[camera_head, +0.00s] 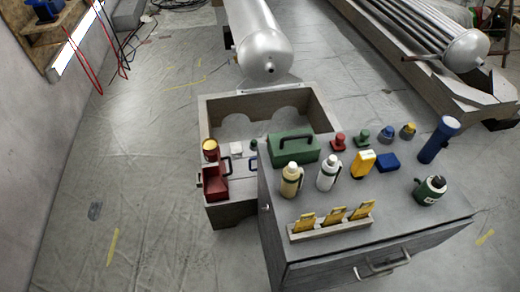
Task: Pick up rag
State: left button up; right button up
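I cannot make out a rag for certain. A small flat blue item (388,163) lies on the grey cabinet's top (400,215), beside an upright yellow item (363,163). I cannot tell if the blue item is cloth. A small white item (236,149) sits on the lower grey unit behind the cabinet, and it is too small to identify. Neither of my grippers is in view.
The cabinet top also holds a green toolbox (294,149), beige (291,181) and white (328,174) flasks, a blue flashlight (438,140), a green canteen (430,191) and a yellow-card holder (331,226). A red bin (215,184) stands left. The sheeted floor (140,200) there is mostly clear.

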aim_at(236, 150)
jog(key=i+j+z, duration=0.15)
jog(key=j+z, duration=0.25)
jog(key=i+j+z, duration=0.15)
jog(key=z, duration=0.2)
jog(key=j+z, duration=0.4)
jog(key=j, duration=0.1)
